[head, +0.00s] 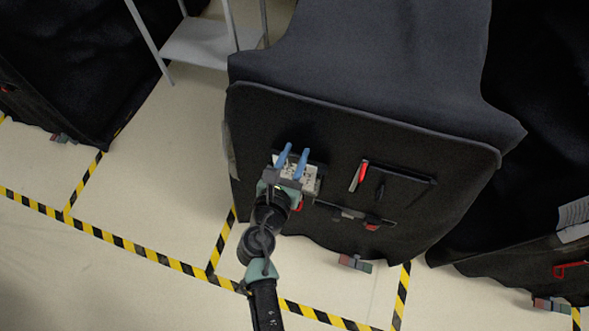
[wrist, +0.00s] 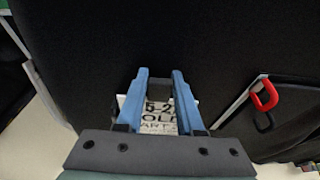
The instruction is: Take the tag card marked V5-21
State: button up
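A white tag card (wrist: 160,118) with black print shows in the wrist view, between and behind my fingers. I read part of it as "5-2", with the rest of the mark hidden by the fingers. In the head view the card (head: 311,178) is at the cart's black covered face, partly covered by my gripper. My gripper (head: 296,149) has two blue fingers set apart in front of the card. In the wrist view the gripper (wrist: 161,74) is open, and a small dark block sits between the fingertips. I cannot tell whether the fingers touch the card.
The black covered cart (head: 360,90) fills the middle. A red handle (head: 362,174) is right of my gripper on its face; a red loop (wrist: 265,95) shows right in the wrist view. A grey metal shelf (head: 205,42) stands behind. Striped floor tape (head: 140,250) crosses open floor.

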grip_shut()
